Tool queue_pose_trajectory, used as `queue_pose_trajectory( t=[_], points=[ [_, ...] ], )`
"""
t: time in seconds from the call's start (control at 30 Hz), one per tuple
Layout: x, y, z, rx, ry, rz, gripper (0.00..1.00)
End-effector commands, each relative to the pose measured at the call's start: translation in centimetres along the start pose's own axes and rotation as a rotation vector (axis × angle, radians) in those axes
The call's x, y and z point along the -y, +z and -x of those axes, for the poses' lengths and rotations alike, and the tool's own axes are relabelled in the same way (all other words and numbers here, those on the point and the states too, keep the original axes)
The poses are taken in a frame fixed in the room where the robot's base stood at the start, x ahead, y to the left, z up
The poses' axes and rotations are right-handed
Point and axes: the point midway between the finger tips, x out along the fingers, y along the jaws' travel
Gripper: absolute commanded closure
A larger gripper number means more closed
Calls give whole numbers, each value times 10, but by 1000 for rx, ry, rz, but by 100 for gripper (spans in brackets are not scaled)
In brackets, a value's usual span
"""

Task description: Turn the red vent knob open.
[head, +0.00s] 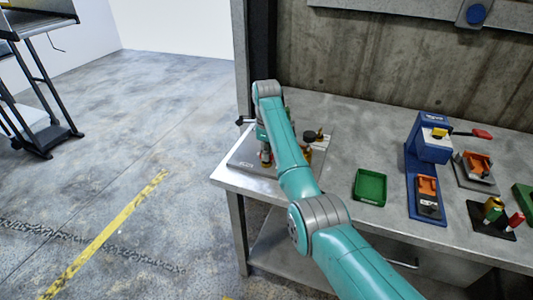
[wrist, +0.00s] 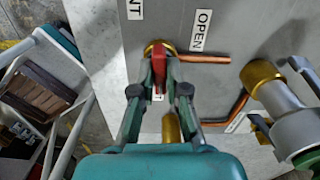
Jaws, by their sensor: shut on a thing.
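The red vent knob (wrist: 158,68) stands on a brass fitting (wrist: 151,47) on a grey plate (wrist: 102,50). Its narrow red grip runs up and down in the wrist view. My gripper (wrist: 159,80) is shut on the knob, with a finger on each side of it. An OPEN label (wrist: 201,30) lies to the upper right of the knob, beside a copper pipe (wrist: 205,59). A label ending in NT (wrist: 134,9) is above, cut by the edge. Another label below the knob is mostly hidden by my gripper. In the head view my arm covers most of this spot.
A larger brass and grey fitting (wrist: 283,105) stands to the right of my gripper. On the bench, a green tray (head: 370,187) and a blue press (head: 430,145) are to the right of the plate. The bench's left edge is close to the plate.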

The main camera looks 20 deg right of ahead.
Motion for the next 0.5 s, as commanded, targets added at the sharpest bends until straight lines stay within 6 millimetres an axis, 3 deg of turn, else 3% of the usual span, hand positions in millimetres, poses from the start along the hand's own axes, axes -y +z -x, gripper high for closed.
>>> queue_pose_trajectory(
  t=[0.5],
  points=[
    [0, 1, 0, 1, -1, 438, 100]
  ],
)
